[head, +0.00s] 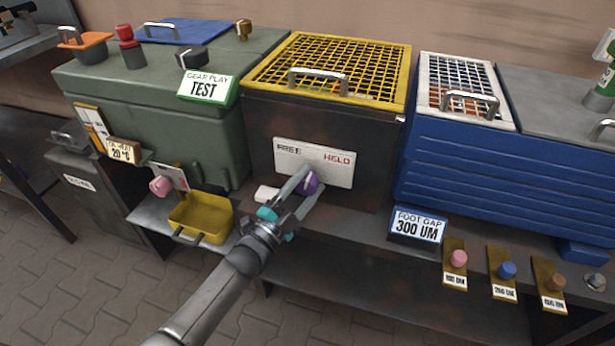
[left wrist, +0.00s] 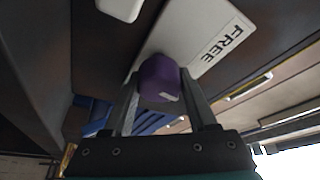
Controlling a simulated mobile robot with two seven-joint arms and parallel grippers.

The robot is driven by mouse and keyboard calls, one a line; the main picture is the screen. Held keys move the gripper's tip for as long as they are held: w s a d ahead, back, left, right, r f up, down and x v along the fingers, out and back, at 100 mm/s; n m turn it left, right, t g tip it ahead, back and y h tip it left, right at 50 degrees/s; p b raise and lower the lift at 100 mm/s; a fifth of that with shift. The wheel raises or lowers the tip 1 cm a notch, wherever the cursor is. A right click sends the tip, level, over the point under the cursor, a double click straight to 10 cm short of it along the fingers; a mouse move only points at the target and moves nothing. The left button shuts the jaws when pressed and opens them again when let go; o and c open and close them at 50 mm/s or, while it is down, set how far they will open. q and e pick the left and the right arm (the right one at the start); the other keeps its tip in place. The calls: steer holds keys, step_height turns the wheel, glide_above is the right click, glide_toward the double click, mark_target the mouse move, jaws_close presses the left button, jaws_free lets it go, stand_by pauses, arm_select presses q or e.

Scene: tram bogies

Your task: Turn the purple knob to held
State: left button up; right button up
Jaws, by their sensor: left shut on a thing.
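The purple knob (head: 308,184) sits at the lower middle of a white plate (head: 342,168) on the dark front of the box with the yellow mesh lid. The plate reads FREE at left and HELD at right. My left gripper (head: 301,183) reaches up from below and is shut on the knob. In the left wrist view the purple knob (left wrist: 160,80) is between the two fingers, with FREE on the plate beside it. A pale mark shows on the knob's edge there. Which word the knob points to I cannot tell. My right gripper is not in view.
A white block (head: 267,193) is left of the knob. A yellow bin (head: 201,217) stands on the shelf further left. A blue FOOT GAP sign (head: 418,227) and several coloured knobs are at the right. The yellow mesh lid (head: 330,68) is above.

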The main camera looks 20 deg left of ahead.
arm_select(q)
steer(key=m+g+p, duration=0.1)
steer(key=m, duration=0.1)
steer(key=m+p, duration=0.1)
steer(key=m, duration=0.2)
steer(key=shift+g+p, duration=0.35)
steer(key=shift+g, duration=0.05)
steer(key=shift+f+m+p, duration=0.15)
steer(key=shift+m+p, duration=0.2)
steer(key=shift+m, duration=0.25)
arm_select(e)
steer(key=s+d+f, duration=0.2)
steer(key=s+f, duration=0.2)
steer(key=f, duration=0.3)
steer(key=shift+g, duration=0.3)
arm_select(q)
steer(key=shift+g, duration=0.3)
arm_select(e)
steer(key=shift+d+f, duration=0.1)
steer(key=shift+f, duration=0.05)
arm_select(q)
steer(key=o, duration=1.4)
steer(key=shift+c, duration=0.2)
steer(key=shift+s, duration=0.1)
